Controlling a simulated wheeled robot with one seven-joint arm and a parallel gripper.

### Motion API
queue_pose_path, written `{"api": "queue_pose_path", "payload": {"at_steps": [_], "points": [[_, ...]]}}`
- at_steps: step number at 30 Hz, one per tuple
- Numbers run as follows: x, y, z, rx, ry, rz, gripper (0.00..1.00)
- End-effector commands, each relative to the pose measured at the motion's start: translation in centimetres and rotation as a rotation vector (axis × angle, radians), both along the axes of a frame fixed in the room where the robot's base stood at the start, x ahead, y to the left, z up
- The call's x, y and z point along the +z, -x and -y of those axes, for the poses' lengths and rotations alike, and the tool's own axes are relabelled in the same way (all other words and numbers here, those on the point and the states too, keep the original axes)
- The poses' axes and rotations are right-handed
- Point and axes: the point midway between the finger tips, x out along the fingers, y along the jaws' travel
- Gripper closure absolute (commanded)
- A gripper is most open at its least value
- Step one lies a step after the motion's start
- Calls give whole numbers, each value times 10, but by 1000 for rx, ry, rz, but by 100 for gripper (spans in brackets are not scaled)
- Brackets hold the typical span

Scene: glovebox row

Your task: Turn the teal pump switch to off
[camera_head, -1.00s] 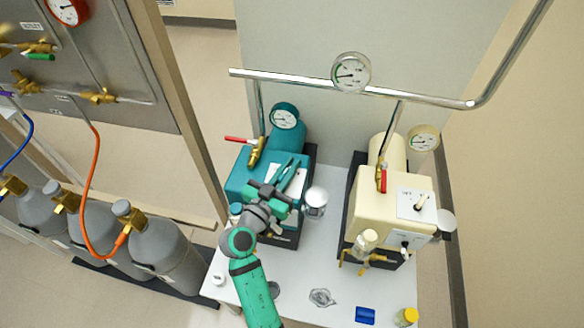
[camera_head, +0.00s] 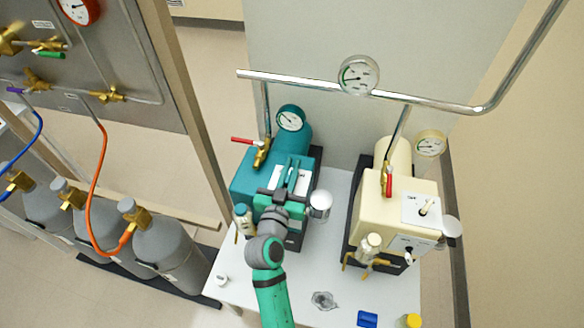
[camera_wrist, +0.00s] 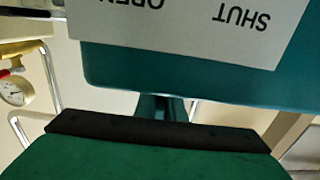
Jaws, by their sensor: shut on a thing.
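The teal pump (camera_head: 240,187) stands on the left of the white bench, with a white label plate (camera_head: 304,182) on top. The wrist view shows a teal body (camera_wrist: 190,75) close up, and its white label (camera_wrist: 200,25) reads SHUT and OPEN upside down. My gripper (camera_head: 291,173) is over the label plate, its fingers close together and pointing to the back of the pump. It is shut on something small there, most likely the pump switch. The switch itself is hidden by the fingers, so its setting cannot be told.
A cream pump (camera_head: 370,222) with its own switch (camera_head: 426,208) stands to the right. A metal pipe with a gauge (camera_head: 358,75) runs above both pumps. A red-handled valve (camera_head: 261,152) is just left of my gripper. A blue block (camera_head: 367,319) and yellow-capped jar (camera_head: 412,321) lie at the front.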

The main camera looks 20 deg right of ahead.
Motion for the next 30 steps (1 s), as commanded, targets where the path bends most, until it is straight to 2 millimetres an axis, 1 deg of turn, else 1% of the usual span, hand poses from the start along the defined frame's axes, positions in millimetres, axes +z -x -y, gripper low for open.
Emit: {"api": "queue_pose_path", "payload": {"at_steps": [3, 4, 5, 6, 14, 18, 23, 30], "points": [[-1, 0, 0, 0, 0, -2, 100], [-1, 0, 0, 0, 0, -2, 84], [-1, 0, 0, 0, 0, -2, 76], [-1, 0, 0, 0, 0, -2, 72], [-1, 0, 0, -1, -1, -1, 72], [-1, 6, -4, 0, 0, -2, 72], [-2, 26, -18, 1, -1, -4, 72], [-2, 63, -43, 1, -1, -4, 72]]}}
